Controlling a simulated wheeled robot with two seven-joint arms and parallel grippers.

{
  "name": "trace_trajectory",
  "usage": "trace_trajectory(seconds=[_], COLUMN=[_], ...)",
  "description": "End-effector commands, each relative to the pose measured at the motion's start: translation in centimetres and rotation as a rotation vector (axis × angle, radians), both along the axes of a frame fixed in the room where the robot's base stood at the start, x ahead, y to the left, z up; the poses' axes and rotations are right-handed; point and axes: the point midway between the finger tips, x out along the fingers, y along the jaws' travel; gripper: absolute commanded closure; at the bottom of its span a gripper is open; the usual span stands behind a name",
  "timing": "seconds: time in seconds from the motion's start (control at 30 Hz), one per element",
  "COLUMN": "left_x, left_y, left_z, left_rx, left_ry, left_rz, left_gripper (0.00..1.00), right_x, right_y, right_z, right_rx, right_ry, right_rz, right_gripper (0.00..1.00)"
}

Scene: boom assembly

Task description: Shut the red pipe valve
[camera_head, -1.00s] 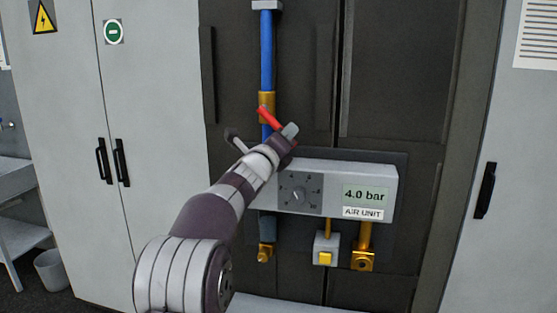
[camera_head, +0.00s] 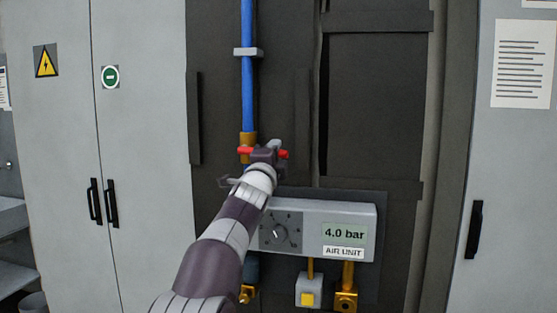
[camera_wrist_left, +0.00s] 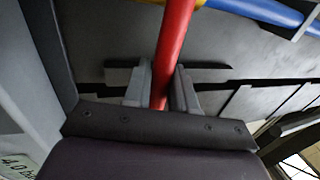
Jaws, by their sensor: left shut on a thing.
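The red valve handle (camera_head: 246,150) sits on the brass valve body (camera_head: 247,139) of the vertical blue pipe (camera_head: 248,95). In the head view the handle lies about level, across the pipe. My left gripper (camera_head: 268,152) is shut on the handle toward its right end. In the left wrist view the red handle (camera_wrist_left: 174,45) runs between the two fingers of my left gripper (camera_wrist_left: 161,88). The blue pipe (camera_wrist_left: 260,10) crosses the top right there. My arm hides part of the valve and the pipe below it. My right gripper is not in view.
The air unit box (camera_head: 318,228) reads 4.0 bar and juts out just below my left gripper. Grey cabinets (camera_head: 140,150) stand at left and right. The dark panel right of the valve is clear.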

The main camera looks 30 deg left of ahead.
Motion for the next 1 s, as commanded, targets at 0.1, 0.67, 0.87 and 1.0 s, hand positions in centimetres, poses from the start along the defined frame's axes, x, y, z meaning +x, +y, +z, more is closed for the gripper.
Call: trace_trajectory(seconds=[0.1,0.67,0.87,1.0], left_x=[-0.03,-0.04,-0.02,-0.15], left_y=[0.14,0.26,0.23,0.19], left_z=[0.2,0.36,0.35,0.22], left_rx=[-0.026,-0.044,-0.043,-0.042], left_ry=[-0.006,-0.01,-0.01,-0.01], left_rz=[0.001,0.0,0.001,0.001], left_gripper=[1.0,0.65,0.56,0.56], right_x=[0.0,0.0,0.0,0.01], right_y=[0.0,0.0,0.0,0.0], right_z=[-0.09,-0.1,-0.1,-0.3], right_rx=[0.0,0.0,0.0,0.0], right_ry=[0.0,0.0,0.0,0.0], right_rz=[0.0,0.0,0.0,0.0], right_gripper=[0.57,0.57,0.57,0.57])
